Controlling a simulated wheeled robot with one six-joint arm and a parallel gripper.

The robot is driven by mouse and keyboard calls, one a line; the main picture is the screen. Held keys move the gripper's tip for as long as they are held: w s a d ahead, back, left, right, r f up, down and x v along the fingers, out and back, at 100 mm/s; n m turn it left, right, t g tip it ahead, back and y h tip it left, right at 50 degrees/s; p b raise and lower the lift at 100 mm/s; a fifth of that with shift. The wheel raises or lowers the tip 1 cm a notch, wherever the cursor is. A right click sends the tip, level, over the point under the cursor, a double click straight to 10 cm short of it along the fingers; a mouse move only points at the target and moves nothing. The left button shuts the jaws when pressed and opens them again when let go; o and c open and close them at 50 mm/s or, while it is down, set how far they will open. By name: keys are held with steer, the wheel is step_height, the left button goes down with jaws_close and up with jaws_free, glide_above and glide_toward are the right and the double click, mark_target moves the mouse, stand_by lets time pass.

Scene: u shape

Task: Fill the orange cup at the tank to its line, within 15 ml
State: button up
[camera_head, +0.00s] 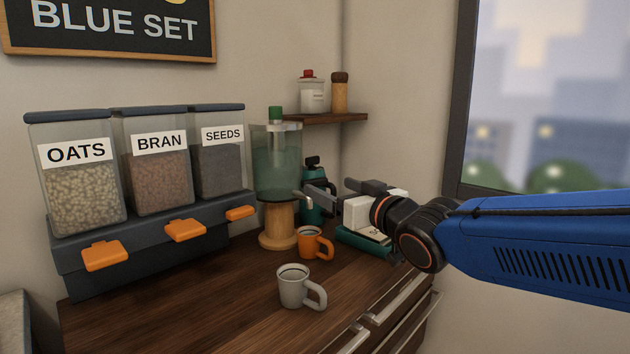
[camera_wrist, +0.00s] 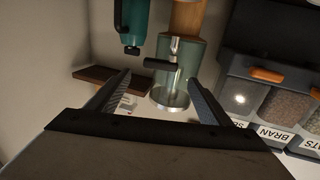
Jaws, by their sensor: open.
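The orange cup (camera_head: 316,245) stands upright on the counter, near the foot of the tank and below its tap, handle to the right. Its inside is too small to tell the level or see a line. The tank (camera_head: 277,165) is a greenish clear vessel with a green cap on a wooden stand; its tap (camera_head: 304,200) points out to the right. My gripper (camera_head: 326,188) is open and empty, beside the tap and above the cup. In the wrist view, the tap's dark lever (camera_wrist: 163,64) lies between the open fingers (camera_wrist: 160,77). The cup is not visible there.
A grey mug (camera_head: 295,288) stands in front of the orange cup. Dispensers labelled oats, bran and seeds (camera_head: 135,165) stand at left. A teal bottle (camera_head: 312,205) and a scale-like device (camera_head: 362,235) are behind and below my gripper. A shelf (camera_head: 325,119) holds two jars.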

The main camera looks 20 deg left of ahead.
mark_target(318, 180)
steer(key=x, duration=0.8)
steer(key=shift+w+a, duration=0.15)
steer(key=shift+a, duration=0.1)
steer(key=c, duration=1)
steer(key=shift+c, duration=0.2)
steer(key=shift+w+r+n+g+y, duration=0.2)
steer(key=shift+n+g+y, duration=0.6)
steer(key=shift+n+g, duration=0.25)
steer(key=shift+a+n+g+y, duration=0.25)
steer(key=shift+n+g+y, duration=0.25)
steer(key=shift+g, duration=0.55)
steer(key=o, duration=1)
steer(key=shift+f, duration=0.15)
steer(key=shift+o, duration=0.2)
